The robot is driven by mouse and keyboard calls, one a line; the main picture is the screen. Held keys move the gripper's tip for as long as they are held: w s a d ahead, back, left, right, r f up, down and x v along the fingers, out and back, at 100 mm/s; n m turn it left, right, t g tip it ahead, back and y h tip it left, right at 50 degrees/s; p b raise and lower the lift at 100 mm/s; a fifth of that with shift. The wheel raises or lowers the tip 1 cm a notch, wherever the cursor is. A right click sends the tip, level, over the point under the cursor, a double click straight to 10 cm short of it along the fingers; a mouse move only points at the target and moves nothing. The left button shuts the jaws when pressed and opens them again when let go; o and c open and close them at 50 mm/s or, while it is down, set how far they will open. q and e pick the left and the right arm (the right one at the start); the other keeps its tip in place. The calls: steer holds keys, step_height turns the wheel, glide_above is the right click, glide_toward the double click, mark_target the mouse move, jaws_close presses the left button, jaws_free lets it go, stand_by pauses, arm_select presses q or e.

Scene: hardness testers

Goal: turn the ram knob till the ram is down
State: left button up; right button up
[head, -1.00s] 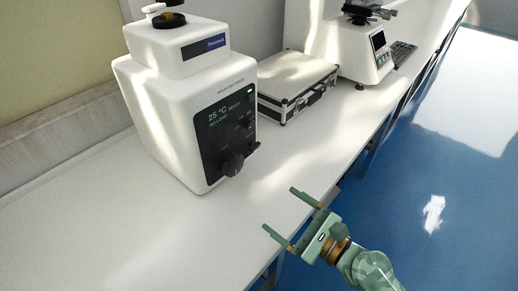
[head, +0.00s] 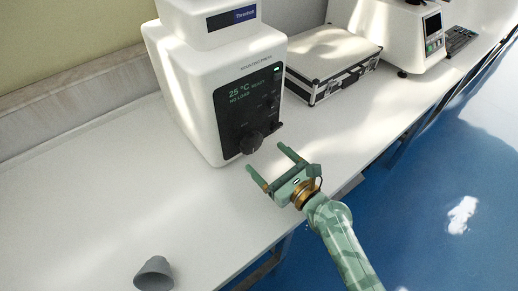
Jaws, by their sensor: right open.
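The white mounting press (head: 205,85) stands on the bench with its dark front panel (head: 247,105) facing right. The panel display reads 25 °C, ready, no load. A round black knob (head: 251,143) sits low on the panel; I take it to be the ram knob. My right gripper (head: 263,160) is open and empty, its two fingers pointing toward the knob from the lower right. The fingertips look close to the knob, apart from it. The ram itself is not seen; the top of the press is cut off by the picture edge. My left gripper is not in view.
A silver case (head: 330,62) with black edges lies behind the press. A white tester (head: 400,35) stands farther back at right. A grey cup-like object (head: 154,273) is at the near bench edge. The bench (head: 90,200) left of the press is clear.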

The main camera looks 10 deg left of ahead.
mark_target(254, 146)
steer(key=shift+b+x, duration=0.3)
steer(key=shift+x, duration=2.05)
steer(key=c, duration=1)
steer(key=shift+f, duration=0.1)
steer(key=n+b, duration=0.1)
steer(key=n, duration=0.2)
steer(key=shift+n+b, duration=0.3)
steer(key=shift+n, duration=1.6)
